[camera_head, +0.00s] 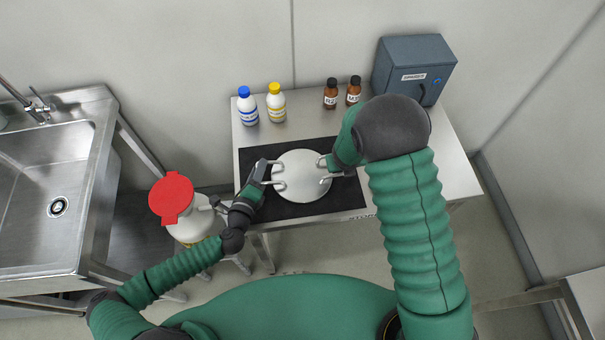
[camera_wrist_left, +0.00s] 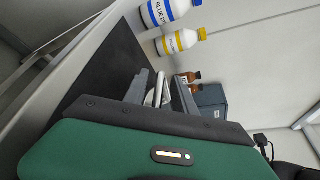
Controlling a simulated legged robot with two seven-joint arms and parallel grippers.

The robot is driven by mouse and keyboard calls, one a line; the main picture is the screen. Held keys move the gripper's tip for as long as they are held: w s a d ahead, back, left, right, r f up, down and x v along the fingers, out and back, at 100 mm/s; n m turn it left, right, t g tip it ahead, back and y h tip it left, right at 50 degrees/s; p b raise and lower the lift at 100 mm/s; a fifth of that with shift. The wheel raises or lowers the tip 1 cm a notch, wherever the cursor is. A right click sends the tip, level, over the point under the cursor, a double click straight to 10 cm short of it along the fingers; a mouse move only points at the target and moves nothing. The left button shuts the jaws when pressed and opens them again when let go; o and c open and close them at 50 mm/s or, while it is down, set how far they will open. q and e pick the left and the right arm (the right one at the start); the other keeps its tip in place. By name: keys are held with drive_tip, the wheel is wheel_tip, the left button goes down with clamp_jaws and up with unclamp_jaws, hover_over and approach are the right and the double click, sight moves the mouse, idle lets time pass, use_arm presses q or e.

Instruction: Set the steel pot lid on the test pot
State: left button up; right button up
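A round, plain pale steel disc (camera_head: 302,176), which looks like the pot lid, lies flat in view over the black mat (camera_head: 318,207). I cannot tell it apart from a pot, and no separate test pot shows. Pale metal loops stand at its left and right sides. My left gripper (camera_head: 267,173) is at the left loop. In the left wrist view, pale metal (camera_wrist_left: 157,90) shows between its grey fingers, but their grip on it is unclear. My right gripper (camera_head: 335,172) is at the right loop, partly hidden by my right forearm.
Blue-capped (camera_head: 247,105) and yellow-capped (camera_head: 276,102) bottles, two brown bottles (camera_head: 331,94) and a grey box (camera_head: 412,68) stand along the table's back. A red-topped white container (camera_head: 172,198) is left of the table, near my left arm. A sink (camera_head: 45,175) is farther left.

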use_arm(q)
drive_tip(key=shift+a+f, duration=0.1)
drive_tip(key=shift+a, duration=0.25)
drive_tip(key=c, duration=0.5)
use_arm(e)
drive_tip(key=shift+a, duration=0.35)
drive_tip(key=c, duration=0.5)
use_arm(q)
clamp_jaws()
use_arm(e)
clamp_jaws()
use_arm(q)
drive_tip(key=shift+d, duration=0.25)
use_arm(e)
drive_tip(key=shift+d, duration=0.2)
use_arm(q)
drive_tip(key=shift+s+f, duration=0.1)
drive_tip(key=shift+f, duration=0.1)
use_arm(e)
drive_tip(key=shift+a, duration=0.1)
use_arm(q)
drive_tip(key=shift+r, duration=0.1)
